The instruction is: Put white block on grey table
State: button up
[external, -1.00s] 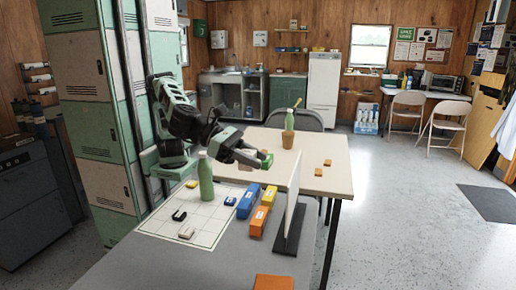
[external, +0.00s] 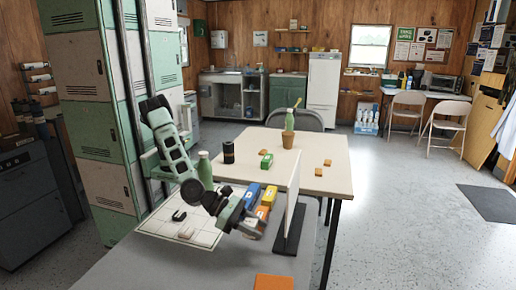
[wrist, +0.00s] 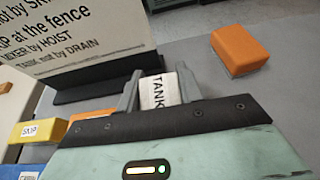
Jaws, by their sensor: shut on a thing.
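In the wrist view my gripper (wrist: 158,84) is shut on a white block (wrist: 158,93) with "TANK" printed on it, one finger at each side. In the external view my gripper (external: 256,229) is low over the grey table (external: 150,268), on the left of the upright sign. The white block cannot be made out there. Whether its underside touches the table cannot be told.
The sign (external: 291,198) stands close by on a dark foot (external: 287,242). An orange block (external: 273,282) lies at the front edge. Blue (external: 252,193), yellow (external: 268,195) and orange blocks (external: 262,212) lie behind my gripper. A green bottle (external: 205,170) stands behind the arm.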

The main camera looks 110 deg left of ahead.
aim_at(253, 249)
jog(key=shift+f+b, duration=0.7)
jog(key=shift+f, duration=1.95)
jog(key=shift+f, duration=0.1)
jog(key=o, duration=1)
jog(key=shift+s+r, duration=0.25)
jog(key=shift+s, duration=0.05)
jog(key=p+v, duration=0.1)
jog(key=v, duration=1)
jog(key=shift+s+r, duration=0.1)
jog(key=shift+s, duration=0.05)
